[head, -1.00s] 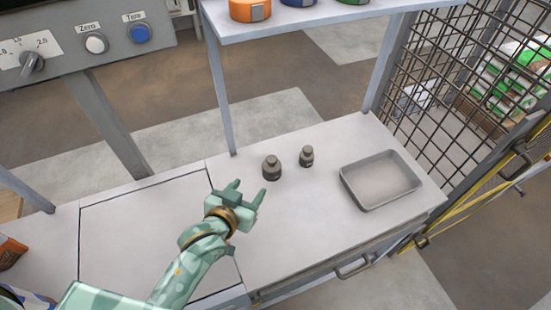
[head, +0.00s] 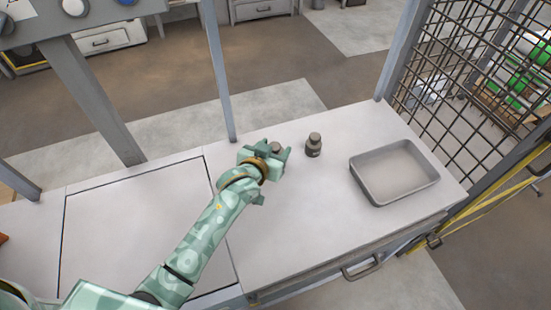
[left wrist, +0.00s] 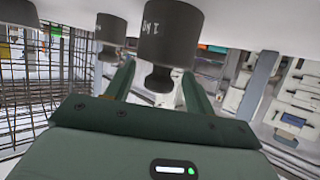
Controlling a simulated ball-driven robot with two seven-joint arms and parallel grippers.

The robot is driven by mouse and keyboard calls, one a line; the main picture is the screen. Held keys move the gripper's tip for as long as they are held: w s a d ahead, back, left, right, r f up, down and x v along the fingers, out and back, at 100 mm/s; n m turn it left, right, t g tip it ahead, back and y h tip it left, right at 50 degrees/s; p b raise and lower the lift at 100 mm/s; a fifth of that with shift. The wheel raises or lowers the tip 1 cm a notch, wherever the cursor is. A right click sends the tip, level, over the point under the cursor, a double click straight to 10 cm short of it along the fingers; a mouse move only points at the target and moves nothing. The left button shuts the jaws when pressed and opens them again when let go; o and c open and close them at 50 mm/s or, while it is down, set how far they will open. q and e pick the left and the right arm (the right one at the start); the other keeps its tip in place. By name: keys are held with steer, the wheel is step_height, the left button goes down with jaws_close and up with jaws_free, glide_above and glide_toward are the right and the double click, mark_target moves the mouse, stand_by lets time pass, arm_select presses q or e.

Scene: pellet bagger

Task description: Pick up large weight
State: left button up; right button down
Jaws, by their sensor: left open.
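The large weight, a dark grey cylinder with a knob, is mostly hidden behind my left gripper (head: 273,155) in the head view; only its top (head: 277,148) shows. In the left wrist view the scene is upside down, and the large weight (left wrist: 170,32) hangs from the top with its knob between the two open fingers (left wrist: 158,72). I see no clear contact between fingers and weight. The small weight (head: 314,146) stands upright to the right of the gripper, and it also shows in the left wrist view (left wrist: 110,28). My right gripper is out of view.
A shallow grey tray (head: 372,193) lies on the white bench top (head: 300,230) at the right. A wire mesh panel (head: 460,75) stands beyond the bench's right end. A grey post (head: 217,75) rises behind the gripper. The bench front is clear.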

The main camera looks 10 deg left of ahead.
arm_select(q)
steer(key=shift+w+d+f, duration=0.1)
steer(key=shift+w, duration=0.25)
jaws_close()
steer(key=shift+r, duration=0.2)
